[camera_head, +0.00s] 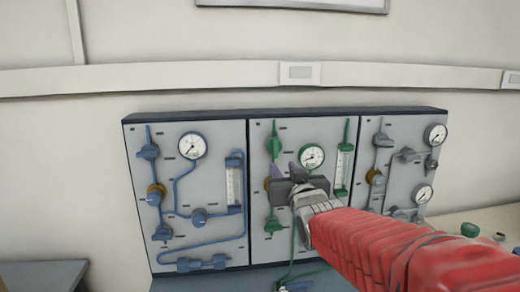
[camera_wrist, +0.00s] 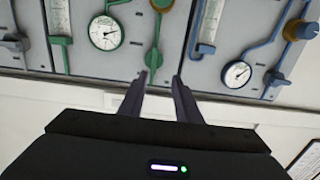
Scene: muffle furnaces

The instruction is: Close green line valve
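The green line runs down the middle panel (camera_head: 258,240) of the wall board. Its upper green valve (camera_head: 274,147) is up and left of my gripper in the head view. In the wrist view, which looks upside down, a green valve (camera_wrist: 161,5) shows at the top edge, partly cut off. A lower green valve (camera_head: 272,225) sits below my gripper. My gripper (camera_wrist: 158,78) is open, with its two dark fingers apart and nothing seen between them. In the head view, it is in front of the middle panel and hides part of the green line.
A green-rimmed gauge (camera_head: 312,157) and a green flow tube (camera_head: 343,168) are close to my gripper. The left panel has blue piping and a blue valve (camera_head: 148,152); the right panel has grey piping and gauges (camera_head: 435,134).

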